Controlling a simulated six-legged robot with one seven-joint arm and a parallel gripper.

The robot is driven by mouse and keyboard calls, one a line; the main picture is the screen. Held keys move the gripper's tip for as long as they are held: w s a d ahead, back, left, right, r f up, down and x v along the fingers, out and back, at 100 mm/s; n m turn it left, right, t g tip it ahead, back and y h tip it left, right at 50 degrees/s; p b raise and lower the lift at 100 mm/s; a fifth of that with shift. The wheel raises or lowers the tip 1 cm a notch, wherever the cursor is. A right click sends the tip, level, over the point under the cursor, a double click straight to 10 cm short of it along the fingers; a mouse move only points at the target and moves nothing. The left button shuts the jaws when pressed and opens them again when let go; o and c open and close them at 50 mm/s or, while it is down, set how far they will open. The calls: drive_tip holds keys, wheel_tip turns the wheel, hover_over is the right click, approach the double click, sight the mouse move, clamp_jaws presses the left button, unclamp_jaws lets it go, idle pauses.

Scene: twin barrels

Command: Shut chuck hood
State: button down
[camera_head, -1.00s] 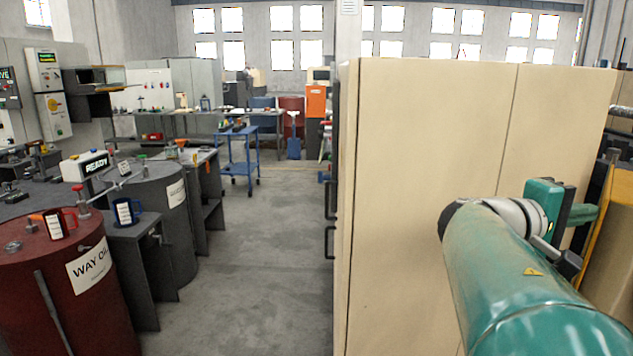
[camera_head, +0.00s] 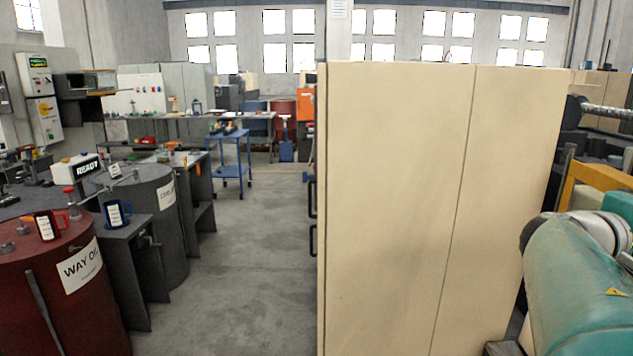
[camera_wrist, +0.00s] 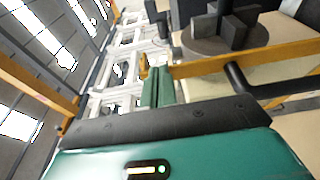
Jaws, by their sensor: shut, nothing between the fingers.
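A yellow-orange frame that looks like part of the chuck hood shows as a bar (camera_wrist: 240,61) at the right of the wrist view. It also shows at the right edge of the head view (camera_head: 592,177). A dark round chuck (camera_wrist: 226,40) with block-like jaws lies beyond the bar in the wrist view. My gripper (camera_wrist: 155,84) has its green fingers together, empty, left of the bar's near end. I cannot tell whether it touches the bar. The hood's full outline is hidden, so its opening angle is unclear. My gripper's fingers are outside the head view.
A tall beige cabinet (camera_head: 400,200) stands close in front, left of my arm. A red barrel (camera_head: 45,290) and a grey barrel (camera_head: 145,215) stand at the left beside benches. The floor aisle (camera_head: 245,250) between is clear. A dark rod (camera_wrist: 236,82) crosses near my gripper.

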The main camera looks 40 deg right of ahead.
drive_tip(key=shift+s+d, duration=0.85)
drive_tip(key=shift+s, duration=0.3)
drive_tip(key=shift+s+a, duration=0.1)
